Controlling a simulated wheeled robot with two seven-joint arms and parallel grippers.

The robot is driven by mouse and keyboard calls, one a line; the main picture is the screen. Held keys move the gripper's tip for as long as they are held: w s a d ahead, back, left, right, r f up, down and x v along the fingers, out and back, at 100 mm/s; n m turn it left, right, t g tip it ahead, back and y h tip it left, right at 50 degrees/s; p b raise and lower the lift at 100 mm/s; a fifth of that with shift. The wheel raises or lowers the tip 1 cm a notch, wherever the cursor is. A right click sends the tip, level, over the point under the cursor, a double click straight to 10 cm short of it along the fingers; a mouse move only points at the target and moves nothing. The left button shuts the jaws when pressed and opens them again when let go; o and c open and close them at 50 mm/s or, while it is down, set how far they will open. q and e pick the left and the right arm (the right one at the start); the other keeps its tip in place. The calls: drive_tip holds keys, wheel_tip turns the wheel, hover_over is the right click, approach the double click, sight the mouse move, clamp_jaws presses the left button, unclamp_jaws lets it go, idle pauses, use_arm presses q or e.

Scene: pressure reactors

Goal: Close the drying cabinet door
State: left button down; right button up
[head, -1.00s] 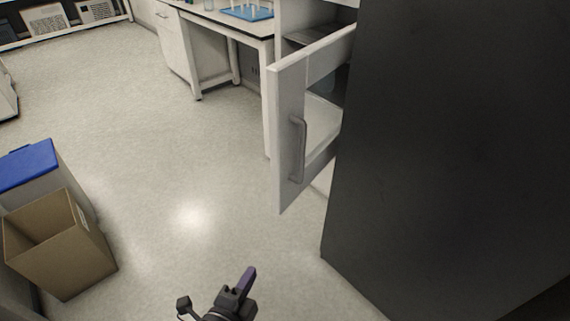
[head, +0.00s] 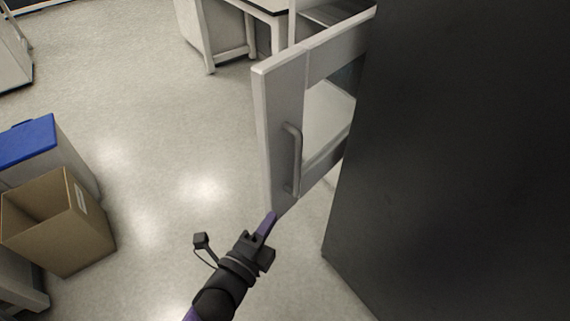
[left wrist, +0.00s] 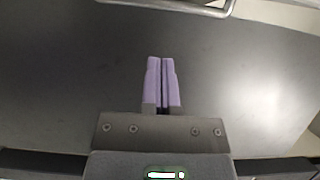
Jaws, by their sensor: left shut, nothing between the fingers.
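The drying cabinet door (head: 285,95) stands open in the head view, a pale framed door with a window opening and a grey vertical bar handle (head: 294,160). Shelves show through and behind it. My left gripper (head: 268,228) is at the lower end of the door in the picture, its purple fingers just below the handle. I cannot tell whether it touches the door. In the left wrist view the two purple fingers (left wrist: 162,84) are together and empty, in front of a dark flat surface, with a metal bar (left wrist: 185,6) at the top edge. My right gripper is not in view.
A large dark panel (head: 455,150) fills the right side. An open cardboard box (head: 85,230) and a blue-lidded bin (head: 28,142) stand on the floor at the left. A bench (head: 215,35) is at the back. The floor between is clear.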

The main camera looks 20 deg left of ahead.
sight(275, 178)
use_arm(q)
drive_tip(key=w+b, duration=0.1)
drive_tip(key=w, duration=0.2)
drive_tip(key=w+a, duration=0.1)
drive_tip(key=w, duration=0.3)
drive_tip(key=w+b, duration=0.1)
drive_tip(key=w, duration=0.2)
drive_tip(key=shift+w+a+b, duration=0.2)
drive_tip(key=shift+a+b, duration=0.05)
drive_tip(key=shift+b, duration=0.1)
drive_tip(key=shift+a, duration=0.1)
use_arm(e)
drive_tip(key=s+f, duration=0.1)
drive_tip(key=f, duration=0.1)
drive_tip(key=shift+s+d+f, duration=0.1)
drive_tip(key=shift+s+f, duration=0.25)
